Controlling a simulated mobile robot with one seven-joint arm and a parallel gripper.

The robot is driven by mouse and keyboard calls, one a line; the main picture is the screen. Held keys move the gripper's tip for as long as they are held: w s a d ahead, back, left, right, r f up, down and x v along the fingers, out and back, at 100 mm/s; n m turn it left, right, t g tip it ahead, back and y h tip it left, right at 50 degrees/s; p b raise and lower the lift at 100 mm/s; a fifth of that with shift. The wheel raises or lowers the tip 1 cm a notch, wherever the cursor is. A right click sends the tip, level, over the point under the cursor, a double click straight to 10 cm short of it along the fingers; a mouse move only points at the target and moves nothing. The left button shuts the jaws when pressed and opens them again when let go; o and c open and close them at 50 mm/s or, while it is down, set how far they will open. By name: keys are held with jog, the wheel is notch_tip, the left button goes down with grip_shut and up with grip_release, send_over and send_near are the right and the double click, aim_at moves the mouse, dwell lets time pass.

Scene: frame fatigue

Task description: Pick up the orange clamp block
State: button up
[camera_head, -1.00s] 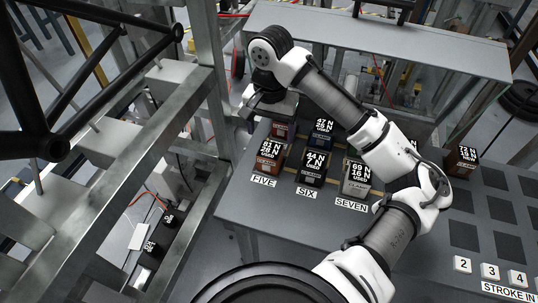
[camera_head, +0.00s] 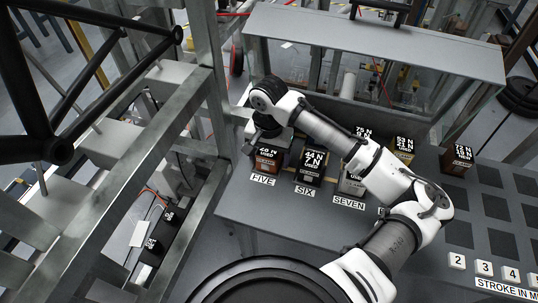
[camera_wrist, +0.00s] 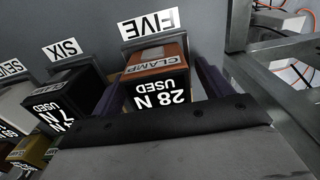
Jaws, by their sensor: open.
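The orange clamp block (camera_head: 264,167) stands on the grey bench behind the FIVE label, its top partly hidden by my gripper in the head view. In the wrist view the orange clamp block (camera_wrist: 152,57) shows an orange CLAMP face and a black face marked 28 N USED. My gripper (camera_head: 264,138) is over this block. In the wrist view the open fingers of my gripper (camera_wrist: 160,88) show as dark purple bars, one on each side of the block. I cannot tell whether either finger touches it.
A black block (camera_head: 311,168) stands close by at SIX, and a pale block (camera_head: 352,185) at SEVEN. More blocks (camera_head: 402,150) (camera_head: 458,157) stand farther right. A metal frame (camera_head: 212,90) rises left of the bench. Numbered white keys (camera_head: 485,268) lie at the lower right.

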jog(key=shift+c, duration=0.5)
jog(key=c, duration=1.2)
jog(key=shift+s+r, duration=0.1)
jog(key=shift+r, duration=0.05)
jog(key=shift+r+b, duration=0.4)
jog(key=shift+b, duration=0.05)
notch_tip(320, 180, up, 6)
jog(key=shift+f+b, duration=0.15)
jog(key=shift+b, duration=0.35)
jog(key=s+a+b, duration=0.2)
jog(key=s, duration=0.4)
jog(key=s+a+b, duration=0.2)
jog(key=s+b, duration=0.1)
jog(key=s, duration=0.3)
jog(key=s+a+b, duration=0.2)
jog(key=s+b, duration=0.1)
jog(key=s, duration=0.3)
jog(key=shift+s, duration=0.35)
